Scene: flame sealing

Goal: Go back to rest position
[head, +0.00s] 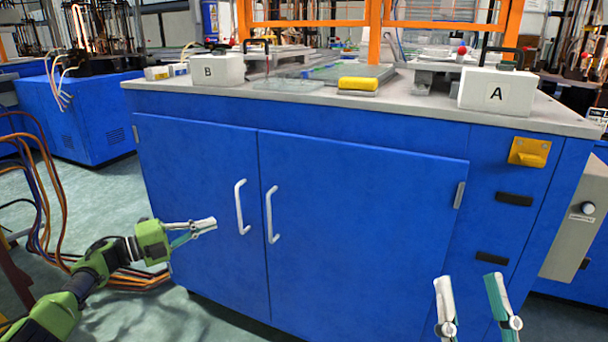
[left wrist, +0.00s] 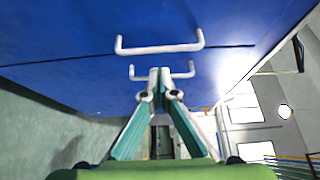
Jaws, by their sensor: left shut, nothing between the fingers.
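My left gripper (head: 212,223) is at the left in the head view, in front of the blue cabinet doors and beside the left white door handle (head: 242,207). Its fingers are together and hold nothing. In the left wrist view the closed fingertips (left wrist: 160,72) point at the blue doors, near the two white handles (left wrist: 160,48). I cannot tell whether they touch the door. My right gripper (head: 469,279) is at the bottom right of the head view, pointing up, with its two fingers well apart and nothing between them.
The blue cabinet (head: 350,200) has a grey worktop (head: 400,106) carrying white box A (head: 497,92), white box B (head: 216,70) and a yellow block (head: 358,84). An orange frame (head: 376,30) stands behind. Hanging cables (head: 40,200) are at the left. Open floor (head: 95,190) lies left of the cabinet.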

